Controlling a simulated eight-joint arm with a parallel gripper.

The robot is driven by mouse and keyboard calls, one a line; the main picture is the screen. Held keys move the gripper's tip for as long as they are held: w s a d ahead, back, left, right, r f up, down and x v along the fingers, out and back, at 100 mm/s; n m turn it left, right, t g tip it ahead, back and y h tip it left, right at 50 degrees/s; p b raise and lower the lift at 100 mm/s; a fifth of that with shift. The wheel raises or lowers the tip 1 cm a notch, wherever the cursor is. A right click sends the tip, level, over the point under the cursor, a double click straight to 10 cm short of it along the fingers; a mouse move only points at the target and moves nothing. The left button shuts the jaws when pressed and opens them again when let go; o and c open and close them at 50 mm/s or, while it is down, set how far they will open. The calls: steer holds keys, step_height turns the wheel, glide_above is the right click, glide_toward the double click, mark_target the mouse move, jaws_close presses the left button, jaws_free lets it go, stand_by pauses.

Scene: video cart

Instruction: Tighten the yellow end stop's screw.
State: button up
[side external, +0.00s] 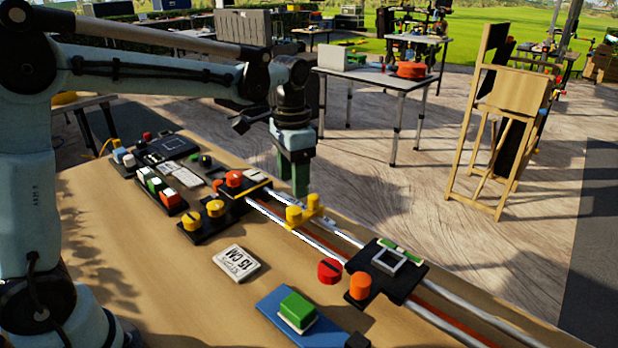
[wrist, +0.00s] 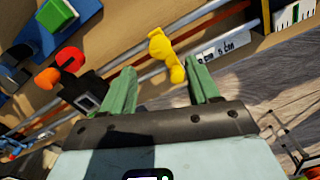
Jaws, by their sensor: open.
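The yellow end stop (side external: 313,203) sits on the pair of silver rails (side external: 320,240), with a rounded yellow screw knob (side external: 294,215) at its near side. In the wrist view the yellow end stop (wrist: 160,44) lies ahead of my fingers, with a rounded end (wrist: 177,74) between them in the picture. My gripper (side external: 293,187) is open, green-fingered and pointing down, just behind and left of the stop in the side view. In the wrist view my gripper (wrist: 163,76) shows nothing clamped. Whether a finger touches the stop cannot be told.
A black carriage (side external: 412,278) with an orange knob (side external: 360,287) sits farther right on the rails. A red knob (side external: 330,270) is beside it. A "STOP 15 CM" card (side external: 237,263) and a blue tray (side external: 272,303) with a green block (side external: 298,309) lie in front. Several control boxes crowd the left.

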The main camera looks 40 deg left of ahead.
mark_target(293, 210)
steer(key=shift+r, duration=2.6)
step_height(293, 210, down, 12)
steer(key=n, duration=0.5)
steer(key=shift+s+f, duration=0.15)
steer(key=c, duration=1)
steer(key=shift+m, duration=1)
steer(key=shift+c, duration=0.2)
